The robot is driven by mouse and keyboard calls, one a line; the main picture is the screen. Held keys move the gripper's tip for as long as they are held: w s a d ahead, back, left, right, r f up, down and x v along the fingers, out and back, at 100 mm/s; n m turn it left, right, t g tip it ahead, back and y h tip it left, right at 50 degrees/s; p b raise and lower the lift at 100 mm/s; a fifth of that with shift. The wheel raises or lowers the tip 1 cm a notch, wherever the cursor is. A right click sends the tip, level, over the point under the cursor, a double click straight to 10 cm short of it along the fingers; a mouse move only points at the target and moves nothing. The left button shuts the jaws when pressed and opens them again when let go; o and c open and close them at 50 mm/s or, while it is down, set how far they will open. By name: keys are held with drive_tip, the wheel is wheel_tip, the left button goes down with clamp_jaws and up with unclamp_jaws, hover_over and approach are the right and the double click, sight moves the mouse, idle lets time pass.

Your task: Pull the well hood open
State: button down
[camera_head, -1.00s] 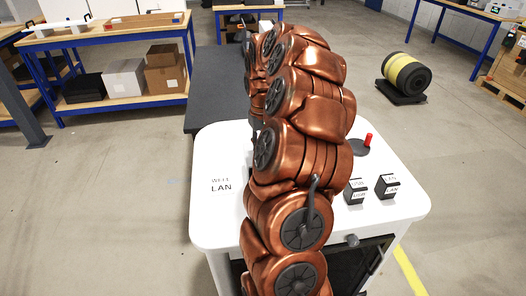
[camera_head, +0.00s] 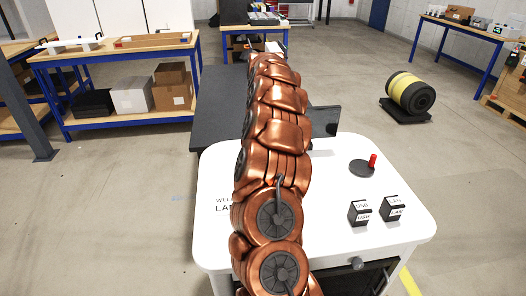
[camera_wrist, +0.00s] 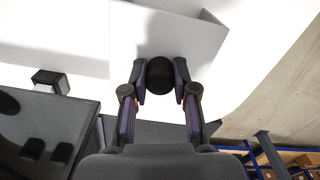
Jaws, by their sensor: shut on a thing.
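In the wrist view my gripper (camera_wrist: 160,92) is shut on a round black knob (camera_wrist: 160,76), with one finger on each side of it. The knob stands in front of a flat light-grey panel (camera_wrist: 185,38), which looks like the well hood. In the head view my copper-coloured arm reaches forward over the white cart top and hides my gripper and the knob. A dark panel (camera_head: 325,121) shows just right of the arm at the cart's far edge; I cannot tell whether it is the hood.
The white cart top (camera_head: 330,170) bears a red-handled round piece (camera_head: 364,167), a USB block (camera_head: 359,211) and a LAN block (camera_head: 391,208). A long dark-grey surface (camera_head: 217,105) lies beyond it. Shelves with boxes (camera_head: 132,95) stand at the left.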

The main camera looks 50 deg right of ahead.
drive_tip(key=shift+w+d, duration=0.15)
drive_tip(key=shift+w, duration=0.05)
drive_tip(key=c, duration=0.9)
unclamp_jaws()
wheel_tip(320, 180, up, 12)
idle(0.3)
